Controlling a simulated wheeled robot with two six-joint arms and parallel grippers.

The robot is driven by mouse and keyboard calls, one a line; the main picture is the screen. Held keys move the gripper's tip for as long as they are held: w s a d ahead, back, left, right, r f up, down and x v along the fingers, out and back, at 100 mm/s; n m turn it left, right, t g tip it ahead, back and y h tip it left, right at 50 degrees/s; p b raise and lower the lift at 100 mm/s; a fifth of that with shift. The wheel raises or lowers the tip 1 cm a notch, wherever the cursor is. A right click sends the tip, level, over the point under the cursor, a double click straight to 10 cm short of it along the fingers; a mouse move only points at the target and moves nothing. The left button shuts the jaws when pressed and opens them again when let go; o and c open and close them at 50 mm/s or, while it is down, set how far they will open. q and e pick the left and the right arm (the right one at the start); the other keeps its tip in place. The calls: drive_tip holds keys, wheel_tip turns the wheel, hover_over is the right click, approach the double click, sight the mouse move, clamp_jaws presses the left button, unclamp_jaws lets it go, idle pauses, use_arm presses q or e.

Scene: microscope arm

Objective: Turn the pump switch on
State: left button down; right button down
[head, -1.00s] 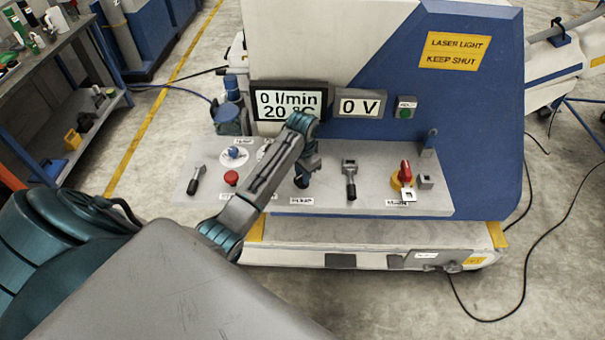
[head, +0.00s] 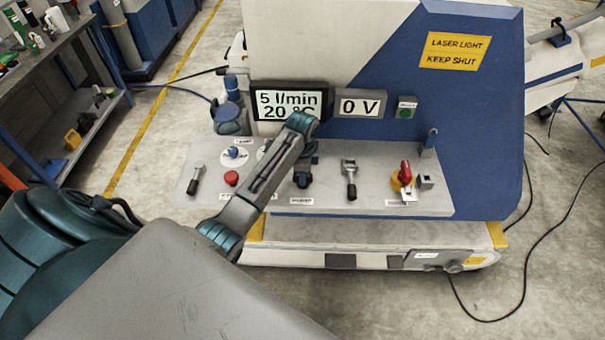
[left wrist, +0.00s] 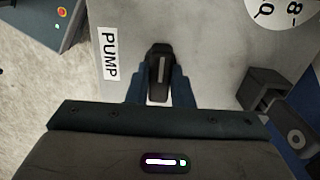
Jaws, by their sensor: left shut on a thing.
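The pump switch (left wrist: 159,62) is a dark lever in the left wrist view, next to a white label reading PUMP (left wrist: 109,54). My left gripper (left wrist: 160,84) is shut on it, with a blue finger on each side. In the head view my left gripper (head: 304,174) points down at the middle of the grey panel (head: 330,195), and my arm and gripper hide much of the switch. The flow display (head: 288,104) reads 5 l/min and 20 °C.
On the panel stand a lever at the left (head: 196,179), a red button (head: 231,178), another lever (head: 350,180) right of my gripper, and a red handle on a yellow base (head: 405,173). A second display (head: 360,104) reads 0 V. My right gripper does not show.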

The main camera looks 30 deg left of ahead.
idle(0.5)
use_arm(q)
drive_tip(key=c, duration=1.3)
unclamp_jaws()
drive_tip(key=shift+w+r, duration=0.1)
